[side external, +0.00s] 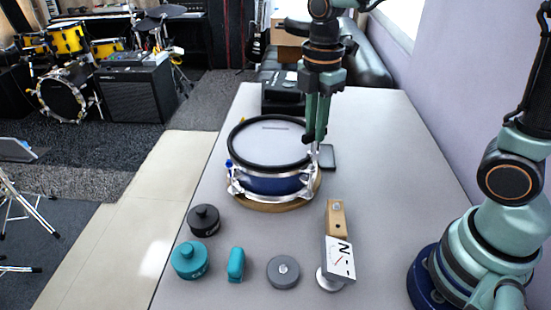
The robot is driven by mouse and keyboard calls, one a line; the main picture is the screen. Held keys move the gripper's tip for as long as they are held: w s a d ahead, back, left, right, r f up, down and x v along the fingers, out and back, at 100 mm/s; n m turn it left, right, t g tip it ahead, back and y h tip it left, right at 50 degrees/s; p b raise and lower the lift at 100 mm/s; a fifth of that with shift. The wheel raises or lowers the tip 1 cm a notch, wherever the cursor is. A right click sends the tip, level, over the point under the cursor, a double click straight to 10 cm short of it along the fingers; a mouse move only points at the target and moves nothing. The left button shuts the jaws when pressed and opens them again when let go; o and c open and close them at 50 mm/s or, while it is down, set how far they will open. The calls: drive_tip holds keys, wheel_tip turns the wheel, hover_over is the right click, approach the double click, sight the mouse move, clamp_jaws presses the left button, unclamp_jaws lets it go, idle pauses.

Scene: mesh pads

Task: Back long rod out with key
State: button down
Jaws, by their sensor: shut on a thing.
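A small drum with a blue shell (268,186), a black hoop and a pale mesh head stands upright on a round wooden base on the table. Silver rods and lugs run around its side. My gripper (315,138) points straight down at the drum's right rim, over a silver rod fitting (315,152). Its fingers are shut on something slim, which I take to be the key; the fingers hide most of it. I cannot tell which rod is the long one, or how far the rod is threaded. A small blue piece (228,163) shows at the drum's left rim.
In front of the drum are a black canister (203,220), a teal canister (190,260), a teal rounded block (236,265), a grey disc (283,272), a dial gauge (339,258) and a wooden block (336,218). A dark slab (328,158) lies right of the drum.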

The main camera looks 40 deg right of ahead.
drive_tip(key=shift+r, duration=0.2)
drive_tip(key=shift+r+m, duration=0.4)
drive_tip(key=shift+r, duration=1.55)
drive_tip(key=shift+f, duration=0.2)
drive_tip(key=shift+f, duration=3.15)
drive_tip(key=shift+f, duration=0.1)
drive_tip(key=c, duration=1.5)
unclamp_jaws()
clamp_jaws()
